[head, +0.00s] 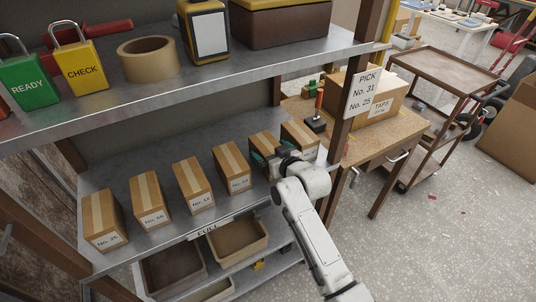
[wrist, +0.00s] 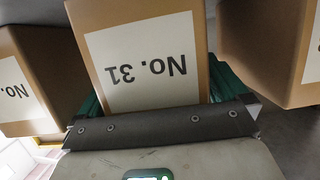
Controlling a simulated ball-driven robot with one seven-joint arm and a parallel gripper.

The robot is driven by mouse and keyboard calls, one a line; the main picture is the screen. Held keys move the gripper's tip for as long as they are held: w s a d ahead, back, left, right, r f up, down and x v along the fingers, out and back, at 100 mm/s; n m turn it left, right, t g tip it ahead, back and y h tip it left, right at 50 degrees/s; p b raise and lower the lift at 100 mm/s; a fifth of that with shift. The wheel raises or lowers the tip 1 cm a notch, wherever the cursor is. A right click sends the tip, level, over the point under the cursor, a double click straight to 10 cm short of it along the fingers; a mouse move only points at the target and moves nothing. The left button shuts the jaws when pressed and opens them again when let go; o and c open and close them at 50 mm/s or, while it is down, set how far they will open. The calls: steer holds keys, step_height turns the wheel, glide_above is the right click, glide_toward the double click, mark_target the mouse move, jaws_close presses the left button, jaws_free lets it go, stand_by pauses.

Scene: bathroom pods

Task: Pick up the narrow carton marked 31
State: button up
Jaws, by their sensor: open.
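The narrow carton marked No. 31 (wrist: 150,62) fills the middle of the wrist view, its label upside down there. In the head view, a tan carton (head: 263,138) stands upright in the shelf row at my gripper (head: 271,157), its label hidden by the gripper. My gripper is open. In the wrist view its green-padded fingers show at the left and right sides of the No. 31 carton, with the carton between them. Whether the pads touch it I cannot tell.
Similar cartons stand close by, one to the left (head: 232,167) and one to the right (head: 301,137). The upper shelf (head: 190,85) hangs above the row. A shelf post (head: 345,130) with a PICK sign (head: 362,93) stands to the right. Bins (head: 238,262) sit below.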

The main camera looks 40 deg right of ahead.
steer(key=shift+c, duration=0.2)
steer(key=c, duration=1.2)
steer(key=shift+r, duration=0.2)
